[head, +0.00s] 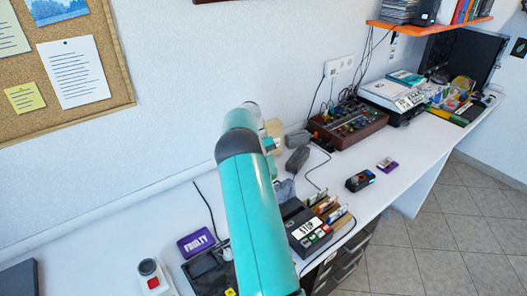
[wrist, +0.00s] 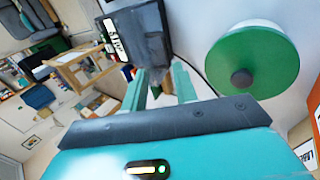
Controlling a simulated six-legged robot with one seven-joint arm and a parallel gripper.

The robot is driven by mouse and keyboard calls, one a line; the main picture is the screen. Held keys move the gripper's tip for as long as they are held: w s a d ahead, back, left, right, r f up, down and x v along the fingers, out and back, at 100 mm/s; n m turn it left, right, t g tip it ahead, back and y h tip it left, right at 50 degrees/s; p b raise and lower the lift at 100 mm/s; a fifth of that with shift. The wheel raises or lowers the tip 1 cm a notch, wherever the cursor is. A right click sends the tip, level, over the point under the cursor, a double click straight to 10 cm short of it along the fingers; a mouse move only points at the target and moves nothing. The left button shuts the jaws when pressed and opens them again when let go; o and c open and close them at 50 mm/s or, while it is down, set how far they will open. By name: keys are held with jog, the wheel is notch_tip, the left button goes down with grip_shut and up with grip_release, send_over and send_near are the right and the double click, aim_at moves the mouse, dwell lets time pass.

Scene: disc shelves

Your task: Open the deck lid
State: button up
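A dark desktop device with a white label (head: 297,222) stands on the white desk, just right of my teal arm in the head view. I cannot tell for sure that it is the deck. In the wrist view a dark box with a white label (wrist: 138,35), likely the same device, is just beyond my fingertips. My gripper (wrist: 160,82) has its two teal fingers apart, with a small grey part showing between or behind their tips. I cannot tell whether they touch the box. In the head view my arm hides the gripper. No lid is clearly visible.
A green disc with a dark hub (wrist: 252,62) is at the right of the wrist view. In the head view a purple case (head: 196,242) and a black open-topped unit (head: 207,272) are left of my arm. A mixer-like unit (head: 348,124) stands farther back.

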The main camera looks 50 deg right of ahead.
jog(key=v, duration=0.8)
jog(key=shift+r, duration=0.1)
jog(key=c, duration=0.4)
jog(key=shift+s+d+n, duration=0.25)
jog(key=shift+d+n, duration=0.05)
grip_shut()
jog(key=s+d+f+n+t, duration=0.1)
jog(key=s+d+n+t, duration=0.1)
jog(key=s+n, duration=0.3)
jog(key=w+a+n+t+h, duration=0.1)
jog(key=a+n+t, duration=0.3)
jog(key=n, duration=0.8)
notch_tip(320, 180, down, 10)
jog(key=shift+s+a, duration=0.15)
jog(key=shift+s, duration=0.2)
